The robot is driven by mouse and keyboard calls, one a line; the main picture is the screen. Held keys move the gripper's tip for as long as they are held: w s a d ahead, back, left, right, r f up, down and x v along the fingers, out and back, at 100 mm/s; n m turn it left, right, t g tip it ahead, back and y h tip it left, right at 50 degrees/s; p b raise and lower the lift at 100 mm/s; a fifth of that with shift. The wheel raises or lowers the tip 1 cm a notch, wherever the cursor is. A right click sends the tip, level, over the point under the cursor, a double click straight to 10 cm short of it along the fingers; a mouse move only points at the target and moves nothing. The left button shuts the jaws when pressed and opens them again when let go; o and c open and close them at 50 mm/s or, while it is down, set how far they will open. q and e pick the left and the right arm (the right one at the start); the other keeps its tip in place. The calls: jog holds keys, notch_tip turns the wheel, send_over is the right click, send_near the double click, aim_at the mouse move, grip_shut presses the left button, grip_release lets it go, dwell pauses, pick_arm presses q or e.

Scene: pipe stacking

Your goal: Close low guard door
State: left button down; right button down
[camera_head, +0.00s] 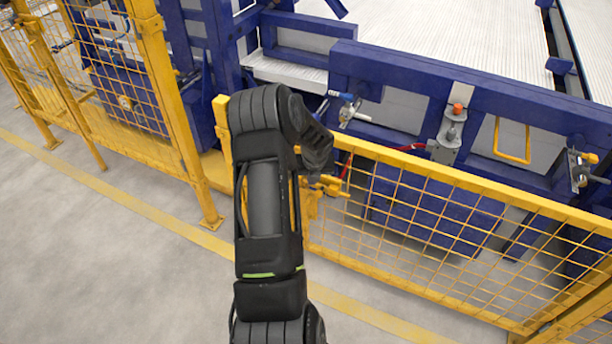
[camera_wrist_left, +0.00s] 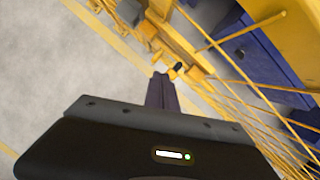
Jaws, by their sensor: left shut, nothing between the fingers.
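The low guard door (camera_head: 470,184) is a yellow frame with wire mesh, on the right of the head view. A yellow latch fitting (camera_head: 328,186) is at its left end. My left gripper (camera_head: 318,163) is beside that end, mostly hidden by my arm. In the left wrist view its fingers (camera_wrist_left: 160,80) are together and empty, pointing at the yellow latch fitting (camera_wrist_left: 195,73) with a dark knob. Whether they touch it I cannot tell. My arm hides the space between the door's left end and the yellow post (camera_head: 222,115), so any gap there is unclear. My right gripper is not in view.
A taller yellow mesh fence (camera_head: 170,100) stands on the left. Blue machine frames (camera_head: 470,95) with a ribbed white bed are behind the door. The grey floor (camera_head: 110,250) in front is clear, with a yellow line (camera_head: 130,190) along the fence.

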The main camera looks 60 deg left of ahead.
pick_arm(q)
jog(key=r, duration=0.1)
jog(key=s+r, duration=0.2)
jog(key=r, duration=0.1)
jog(key=shift+d, duration=0.35)
dwell(0.3)
jog(key=w+d+f+n+t+h, duration=0.15)
jog(key=d+f+n, duration=0.25)
jog(key=d+n, duration=0.55)
jog(key=w+d+f+n+h, duration=0.15)
jog(key=d+f+n, duration=0.25)
jog(key=d+n, duration=0.55)
jog(key=w+d+f+n+t+h, duration=0.15)
jog(key=d+f+n, duration=0.3)
jog(key=d, duration=0.85)
jog(key=s+d+f+n+g+h, duration=0.1)
jog(key=s+d+g, duration=0.1)
jog(key=s+d, duration=0.6)
jog(key=s+d+f+n+g+h, duration=0.1)
jog(key=s+d+g+h, duration=0.1)
jog(key=s+d, duration=0.7)
jog(key=d, duration=0.7)
jog(key=shift+s+d, duration=0.2)
jog(key=shift+d, duration=0.05)
